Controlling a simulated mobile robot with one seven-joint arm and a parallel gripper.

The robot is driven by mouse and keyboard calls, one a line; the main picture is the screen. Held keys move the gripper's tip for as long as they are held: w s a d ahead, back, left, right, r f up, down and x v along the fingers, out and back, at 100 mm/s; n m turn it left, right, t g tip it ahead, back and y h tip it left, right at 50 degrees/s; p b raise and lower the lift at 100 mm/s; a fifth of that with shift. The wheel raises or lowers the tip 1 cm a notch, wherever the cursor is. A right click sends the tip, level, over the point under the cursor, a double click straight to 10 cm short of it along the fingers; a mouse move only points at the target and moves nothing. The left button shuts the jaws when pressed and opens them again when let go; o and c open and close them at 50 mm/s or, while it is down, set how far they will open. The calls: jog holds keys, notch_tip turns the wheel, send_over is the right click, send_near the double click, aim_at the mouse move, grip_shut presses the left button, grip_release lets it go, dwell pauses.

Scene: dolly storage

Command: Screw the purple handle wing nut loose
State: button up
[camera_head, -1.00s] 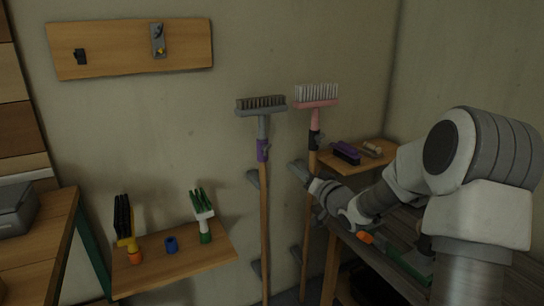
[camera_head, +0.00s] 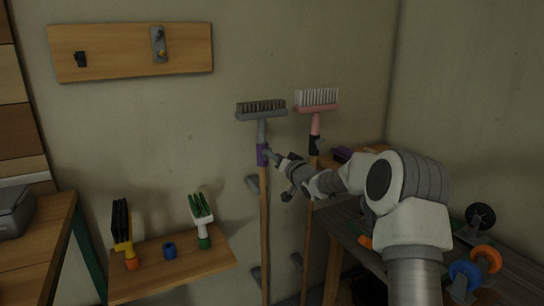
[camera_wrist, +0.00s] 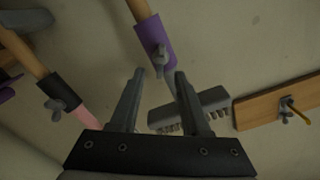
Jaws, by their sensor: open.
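A purple handle collar (camera_head: 262,155) sits on the wooden pole of the grey-headed broom, which hangs upright against the wall. In the wrist view the purple collar (camera_wrist: 154,34) is at the top centre, with its grey wing nut (camera_wrist: 160,58) on the side facing me. My gripper (camera_wrist: 160,76) is open and empty, with its fingertips just short of the wing nut and one to each side of it in the picture. In the head view my gripper (camera_head: 279,163) is close to the right of the purple collar.
A pink-headed broom (camera_head: 316,107) with a black collar hangs just right. Its wing nut (camera_wrist: 56,106) shows in the wrist view. A shelf (camera_head: 170,265) with two hand brushes is lower left. A dark bench (camera_head: 340,225) stands right.

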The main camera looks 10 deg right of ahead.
jog(key=shift+x, duration=1.1)
grip_shut()
